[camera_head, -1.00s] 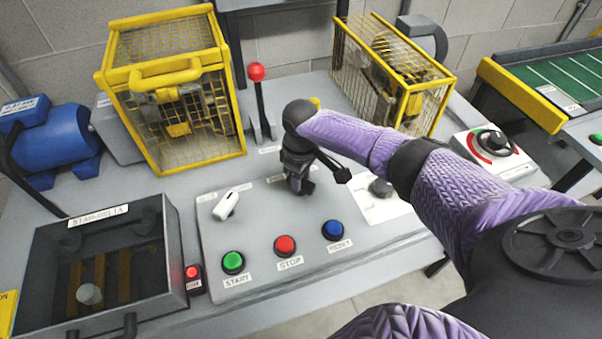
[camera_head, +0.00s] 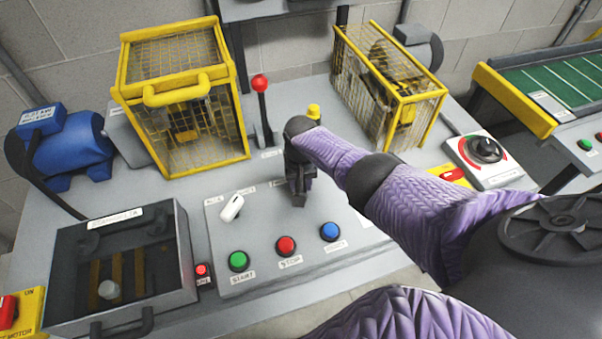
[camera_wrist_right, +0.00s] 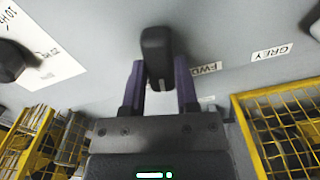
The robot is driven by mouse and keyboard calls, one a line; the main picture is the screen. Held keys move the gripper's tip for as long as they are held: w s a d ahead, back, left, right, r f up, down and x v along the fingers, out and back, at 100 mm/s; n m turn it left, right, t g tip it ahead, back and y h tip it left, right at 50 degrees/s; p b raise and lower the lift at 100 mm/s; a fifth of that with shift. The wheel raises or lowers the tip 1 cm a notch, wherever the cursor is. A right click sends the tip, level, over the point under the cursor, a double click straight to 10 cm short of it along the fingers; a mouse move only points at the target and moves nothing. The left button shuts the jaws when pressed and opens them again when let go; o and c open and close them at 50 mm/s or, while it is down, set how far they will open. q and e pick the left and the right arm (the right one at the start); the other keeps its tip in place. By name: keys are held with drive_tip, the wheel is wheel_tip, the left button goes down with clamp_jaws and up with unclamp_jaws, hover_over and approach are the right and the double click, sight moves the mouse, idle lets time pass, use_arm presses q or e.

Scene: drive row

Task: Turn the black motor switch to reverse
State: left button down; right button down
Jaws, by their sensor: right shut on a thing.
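The black motor switch (camera_wrist_right: 156,45) shows in the right wrist view as a dark elongated knob with a pale mark at its near end. My right gripper (camera_wrist_right: 158,75) has one finger on each side of the knob and is shut on it. An FWD label (camera_wrist_right: 208,69) lies just right of the fingers; I see no reverse label. In the head view my right gripper (camera_head: 299,192) points down at the grey control panel (camera_head: 262,262) and hides the switch. My left gripper is not in view.
A white switch (camera_head: 232,208) stands left of my gripper. Green (camera_head: 238,261), red (camera_head: 286,246) and blue (camera_head: 330,232) buttons sit in front. Behind are a red-topped lever (camera_head: 262,110) and two yellow cages (camera_head: 178,100) (camera_head: 390,85).

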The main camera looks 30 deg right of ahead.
drive_tip(key=m, duration=0.3)
drive_tip(key=shift+p, duration=0.3)
drive_tip(key=shift+m, duration=1.1)
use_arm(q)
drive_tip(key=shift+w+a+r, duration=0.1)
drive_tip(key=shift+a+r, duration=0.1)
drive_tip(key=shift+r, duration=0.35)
use_arm(e)
drive_tip(key=shift+m, duration=0.4)
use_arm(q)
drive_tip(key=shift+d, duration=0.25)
use_arm(e)
drive_tip(key=shift+m, duration=0.3)
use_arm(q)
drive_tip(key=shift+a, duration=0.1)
use_arm(e)
drive_tip(key=c, duration=0.6)
unclamp_jaws()
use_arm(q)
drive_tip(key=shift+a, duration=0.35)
use_arm(e)
drive_tip(key=shift+o, duration=1.2)
